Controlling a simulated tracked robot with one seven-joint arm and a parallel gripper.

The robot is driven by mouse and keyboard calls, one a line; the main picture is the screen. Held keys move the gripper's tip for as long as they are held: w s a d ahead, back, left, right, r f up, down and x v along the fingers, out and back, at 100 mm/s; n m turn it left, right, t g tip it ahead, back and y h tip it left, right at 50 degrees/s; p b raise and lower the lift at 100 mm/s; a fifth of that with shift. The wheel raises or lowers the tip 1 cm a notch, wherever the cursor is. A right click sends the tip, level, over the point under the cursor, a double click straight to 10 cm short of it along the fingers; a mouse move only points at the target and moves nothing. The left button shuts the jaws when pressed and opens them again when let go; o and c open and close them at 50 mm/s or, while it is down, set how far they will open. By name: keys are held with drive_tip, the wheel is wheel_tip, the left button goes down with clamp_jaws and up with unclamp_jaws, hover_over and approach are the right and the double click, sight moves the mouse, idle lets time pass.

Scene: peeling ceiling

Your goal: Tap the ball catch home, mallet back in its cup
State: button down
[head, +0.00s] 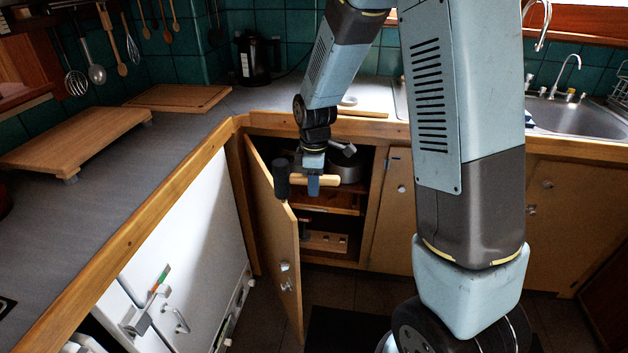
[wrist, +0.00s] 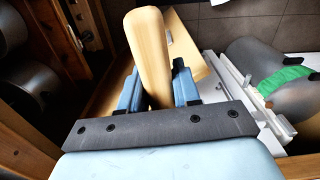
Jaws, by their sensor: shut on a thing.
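My gripper (head: 314,186) is shut on the mallet's pale wooden handle (head: 326,180), in front of the open cupboard. The mallet lies roughly level, its black head (head: 282,178) to the left by the open door's (head: 275,215) upper edge; whether they touch I cannot tell. In the wrist view the handle (wrist: 150,55) stands between both blue fingers (wrist: 158,92), and the mallet head is not visible. A small metal fitting (wrist: 86,36) shows on dark wood at the upper left; I cannot tell whether it is the ball catch. I cannot identify the cup for certain.
The cupboard holds a pot (head: 347,168) and a lower shelf with a wooden block (head: 325,241). A white front with a grey holder (head: 138,320) stands at left. A grey cylinder with a green band (wrist: 285,80) is at right in the wrist view. The worktop edge (head: 190,165) runs close by.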

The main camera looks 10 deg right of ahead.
idle(0.4)
drive_tip(key=shift+r, duration=1.65)
drive_tip(key=shift+f, duration=0.1)
wheel_tip(320, 180, down, 4)
drive_tip(key=shift+f, duration=0.2)
drive_tip(key=shift+r, duration=2.6)
